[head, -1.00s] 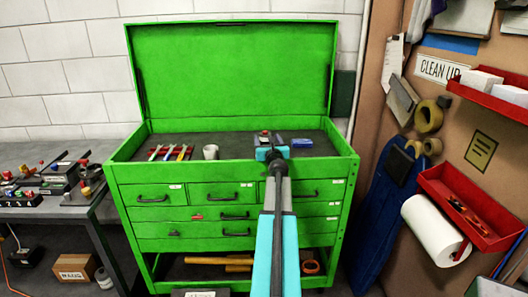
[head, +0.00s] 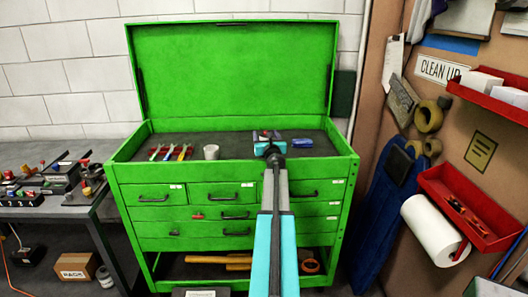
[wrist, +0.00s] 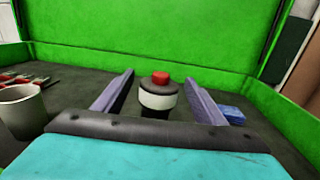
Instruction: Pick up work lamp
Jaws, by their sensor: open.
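The work lamp is most likely the short dark cylinder (wrist: 157,101) with a pale band and a red top, standing upright in the wrist view. My gripper (wrist: 158,78) is open, with one finger on each side of it and a gap on both sides. In the head view my gripper (head: 266,138) is over the top tray of the green tool chest (head: 130,178), and only a bit of the lamp's red top shows past it. The lamp's base is hidden behind my gripper body in the wrist view.
A grey cup (head: 211,152) stands left of my gripper, with several coloured tools (head: 170,153) further left. A blue block (head: 302,143) lies close on the right. The raised green lid (head: 235,70) stands behind. The tray between cup and gripper is clear.

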